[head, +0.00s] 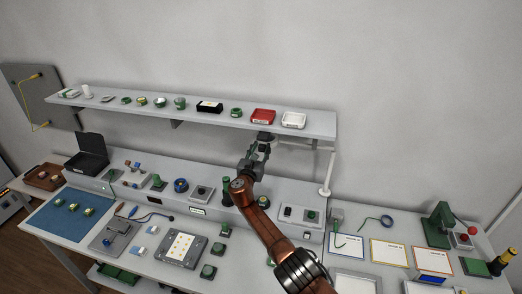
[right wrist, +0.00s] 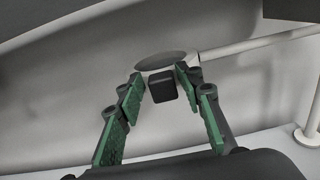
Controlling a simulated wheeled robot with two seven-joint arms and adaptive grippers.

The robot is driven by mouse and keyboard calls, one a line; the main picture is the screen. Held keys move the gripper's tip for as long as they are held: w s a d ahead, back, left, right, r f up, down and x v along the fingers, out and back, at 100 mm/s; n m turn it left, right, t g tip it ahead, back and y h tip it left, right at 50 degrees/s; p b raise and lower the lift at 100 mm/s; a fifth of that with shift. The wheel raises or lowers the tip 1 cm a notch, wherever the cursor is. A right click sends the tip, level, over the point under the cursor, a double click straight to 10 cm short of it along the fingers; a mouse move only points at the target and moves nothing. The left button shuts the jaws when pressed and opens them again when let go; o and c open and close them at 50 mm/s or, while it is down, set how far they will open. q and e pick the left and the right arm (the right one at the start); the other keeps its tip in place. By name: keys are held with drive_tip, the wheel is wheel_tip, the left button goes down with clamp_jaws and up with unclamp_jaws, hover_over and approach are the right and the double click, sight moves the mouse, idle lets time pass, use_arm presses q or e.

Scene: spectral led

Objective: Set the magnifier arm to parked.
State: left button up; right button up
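The magnifier arm (head: 296,144) is a thin white rod on a white post (head: 325,172), below the right end of the shelf. It reaches left to a round magnifier head. In the right wrist view the rod (right wrist: 255,42) enters from the right and joins the pale head (right wrist: 163,60). A black block-shaped handle (right wrist: 161,86) hangs at the head's near side. My right gripper (head: 260,147) is at the head; its green-padded fingers (right wrist: 160,82) stand open on either side of the handle, with small gaps visible. My left gripper is out of view.
The wall shelf (head: 322,127) with small parts and trays runs just above my right gripper. A grey raised console (head: 313,232) with knobs and switches lies below. A green press (head: 438,225) stands at the right. A blue mat (head: 50,225) lies at the left.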

drive_tip(key=shift+o, duration=0.3)
drive_tip(key=shift+s+f, duration=0.1)
drive_tip(key=shift+f, duration=0.15)
drive_tip(key=shift+v, duration=0.85)
drive_tip(key=v, duration=1)
drive_tip(key=shift+d, duration=0.1)
